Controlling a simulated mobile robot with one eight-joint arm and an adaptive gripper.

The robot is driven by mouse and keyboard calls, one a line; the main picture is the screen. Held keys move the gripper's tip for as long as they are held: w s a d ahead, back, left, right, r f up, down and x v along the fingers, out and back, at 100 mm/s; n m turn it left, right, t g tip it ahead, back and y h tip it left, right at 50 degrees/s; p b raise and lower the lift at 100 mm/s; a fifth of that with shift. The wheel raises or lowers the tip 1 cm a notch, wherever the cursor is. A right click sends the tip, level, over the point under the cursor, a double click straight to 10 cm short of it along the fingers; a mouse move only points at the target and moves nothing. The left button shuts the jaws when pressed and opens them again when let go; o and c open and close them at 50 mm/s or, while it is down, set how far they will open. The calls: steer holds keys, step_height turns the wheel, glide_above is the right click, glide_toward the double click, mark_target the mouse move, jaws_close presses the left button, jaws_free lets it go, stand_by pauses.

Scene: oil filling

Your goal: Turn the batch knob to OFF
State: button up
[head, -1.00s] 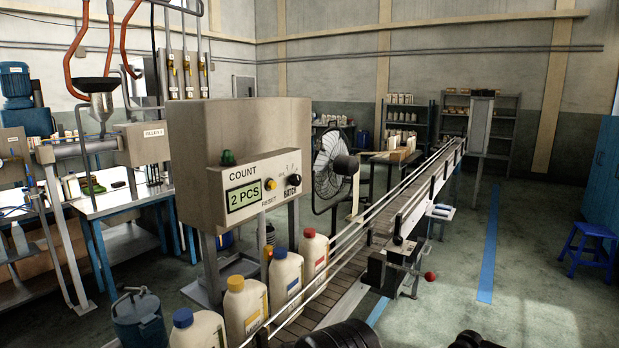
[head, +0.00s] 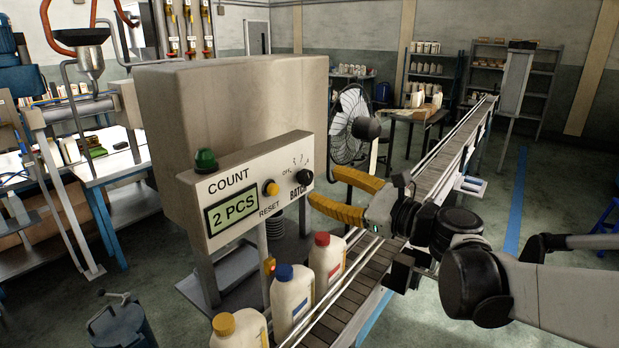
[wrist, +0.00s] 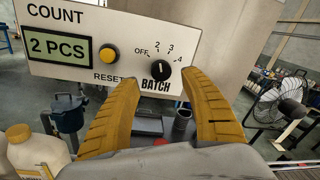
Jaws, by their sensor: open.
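The black batch knob (head: 306,174) is on the front panel of the beige counter box (head: 220,95), above the word BATCH. In the wrist view the knob (wrist: 160,70) has OFF at its upper left and 2, 3 and 4 running to the right; its pointer looks roughly upward, near 2. The display (wrist: 59,49) reads 2 PCS. My gripper (head: 323,187) has yellow ribbed fingers and is open, pointing at the panel. In the wrist view my gripper (wrist: 161,80) has one finger on each side of the knob; I see no contact.
A yellow reset button (wrist: 108,54) sits left of the knob, and a green lamp (head: 205,161) is at the panel's left. A fan (head: 350,125) stands behind my gripper.

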mark_target(309, 179)
steer(key=b+x, duration=0.1)
steer(key=x, duration=0.5)
steer(key=shift+w, duration=0.1)
jaws_close()
